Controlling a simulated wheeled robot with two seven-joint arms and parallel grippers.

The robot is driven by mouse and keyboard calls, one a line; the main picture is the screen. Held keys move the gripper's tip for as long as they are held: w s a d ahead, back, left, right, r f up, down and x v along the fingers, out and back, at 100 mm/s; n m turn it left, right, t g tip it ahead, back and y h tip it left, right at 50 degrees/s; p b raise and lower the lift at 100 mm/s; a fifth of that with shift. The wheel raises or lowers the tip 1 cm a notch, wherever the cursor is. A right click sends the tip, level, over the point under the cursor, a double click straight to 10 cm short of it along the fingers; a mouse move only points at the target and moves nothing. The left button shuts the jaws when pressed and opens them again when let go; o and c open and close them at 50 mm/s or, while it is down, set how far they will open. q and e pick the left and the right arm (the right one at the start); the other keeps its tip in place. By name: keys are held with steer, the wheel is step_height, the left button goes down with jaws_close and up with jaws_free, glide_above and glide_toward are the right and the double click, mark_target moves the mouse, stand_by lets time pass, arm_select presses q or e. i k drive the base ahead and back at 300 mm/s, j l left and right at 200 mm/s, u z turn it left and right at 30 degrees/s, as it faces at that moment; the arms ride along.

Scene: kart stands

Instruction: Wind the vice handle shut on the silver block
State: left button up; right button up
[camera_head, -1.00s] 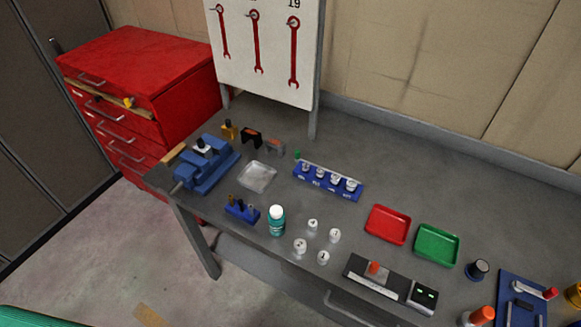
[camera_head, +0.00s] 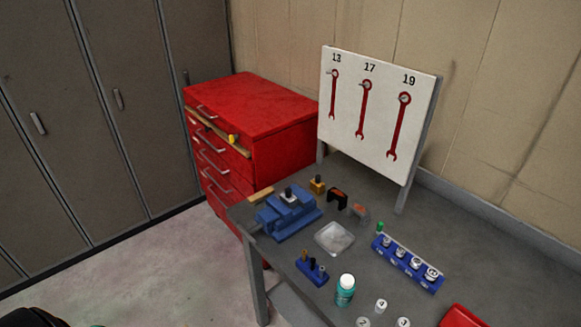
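The blue vice (camera_head: 286,216) stands at the left corner of the grey workbench. A silver block (camera_head: 289,196) with a dark piece on it shows at the top of the vice, between or on its jaws; I cannot tell how tightly it sits. The vice handle is too small to make out clearly, near the vice's left end. Neither of my grippers is in view.
A red drawer cabinet (camera_head: 250,115) stands behind the bench's left end, with a yellow item at one drawer. A wrench board (camera_head: 376,115) rises at the back.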

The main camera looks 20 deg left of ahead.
mark_target(248, 232)
steer(key=u, duration=1.15)
steer(key=z, duration=0.5)
steer(key=i+j+z, duration=0.2)
steer(key=j+z, duration=0.75)
steer(key=j, duration=0.2)
steer(key=j+z, duration=0.45)
steer(key=j, duration=0.2)
steer(key=i+j, duration=0.05)
